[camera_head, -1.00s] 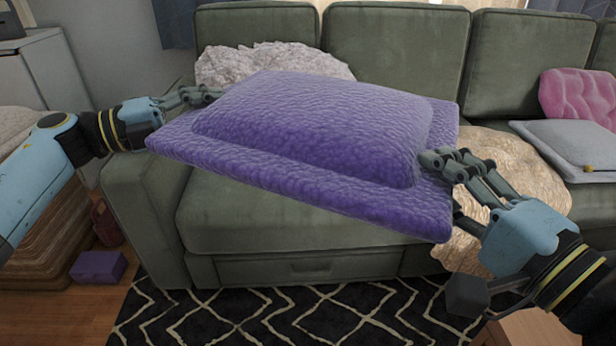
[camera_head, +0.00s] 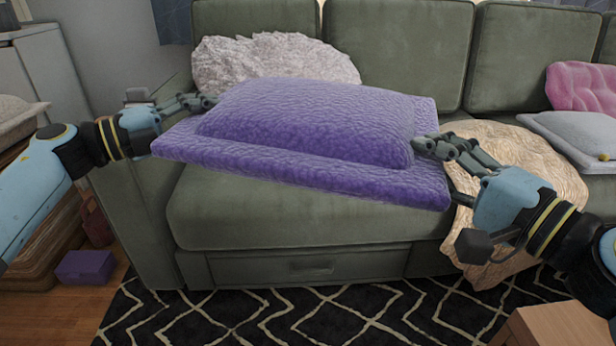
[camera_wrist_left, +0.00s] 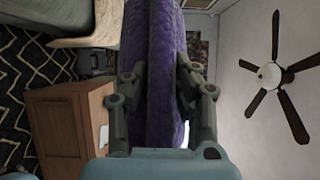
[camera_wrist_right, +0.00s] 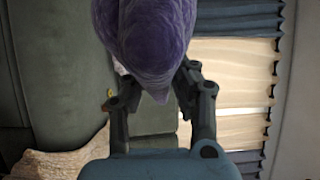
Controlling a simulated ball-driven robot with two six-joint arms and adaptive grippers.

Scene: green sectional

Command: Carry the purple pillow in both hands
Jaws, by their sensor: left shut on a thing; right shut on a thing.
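The purple pillow (camera_head: 310,125) is held between my two grippers in front of the green sofa, roughly flat with its right side slightly lower in the head view. My left gripper (camera_head: 205,101) is shut on its left edge. In the left wrist view the pillow (camera_wrist_left: 163,70) stands between the fingers. My right gripper (camera_head: 432,165) is shut on its right edge, one finger above and the other mostly hidden beneath. In the right wrist view the pillow (camera_wrist_right: 150,45) also sits between the fingers.
The green sofa (camera_head: 290,215) is behind and below the pillow. A white fluffy pillow (camera_head: 270,58), a beige fluffy throw (camera_head: 540,165), a grey cushion (camera_head: 580,135) and a pink cushion (camera_head: 580,87) lie on it. A purple box (camera_head: 85,267) stands on the floor. A wooden surface (camera_head: 550,328) is at lower right.

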